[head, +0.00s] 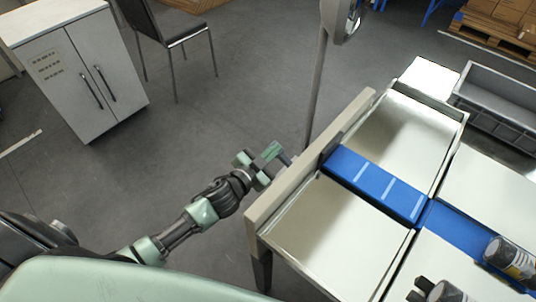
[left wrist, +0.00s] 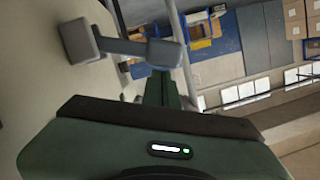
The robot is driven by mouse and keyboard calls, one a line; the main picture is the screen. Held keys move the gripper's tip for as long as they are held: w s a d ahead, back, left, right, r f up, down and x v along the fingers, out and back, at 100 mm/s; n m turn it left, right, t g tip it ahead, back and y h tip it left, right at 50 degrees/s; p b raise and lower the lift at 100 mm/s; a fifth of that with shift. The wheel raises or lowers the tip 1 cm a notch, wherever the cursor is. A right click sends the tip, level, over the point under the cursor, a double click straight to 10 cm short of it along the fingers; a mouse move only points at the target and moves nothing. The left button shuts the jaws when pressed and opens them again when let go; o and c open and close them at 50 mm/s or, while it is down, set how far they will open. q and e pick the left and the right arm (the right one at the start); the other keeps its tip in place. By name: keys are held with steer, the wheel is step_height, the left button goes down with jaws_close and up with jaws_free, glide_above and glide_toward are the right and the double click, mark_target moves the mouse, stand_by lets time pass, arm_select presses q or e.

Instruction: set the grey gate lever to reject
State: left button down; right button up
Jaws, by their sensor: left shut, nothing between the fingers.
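My left gripper (head: 262,162) is shut and empty, just left of the board and close to the lever. In the wrist view the green finger lies just below the knob; I cannot tell whether they touch. My right gripper is not in view.
A blue belt (head: 375,184) crosses the metal table (head: 337,234), with a labelled can (head: 510,258) at the right. A grey post (head: 316,90) rises behind the board. A white cabinet (head: 75,75) and chair (head: 180,35) stand farther back. The floor left of the board is clear.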

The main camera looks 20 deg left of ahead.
arm_select(q)
steer(key=shift+f, duration=0.1)
stand_by(0.4)
steer(key=w+a+f+n+g+h+b, duration=0.1)
steer(key=a+f+n+h+b, duration=0.1)
steer(key=f+n, duration=0.6)
steer(key=shift+a+f+h, duration=0.3)
steer(key=shift+a+h, duration=0.2)
steer(key=shift+f, duration=0.15)
stand_by(0.6)
steer(key=shift+s, duration=0.15)
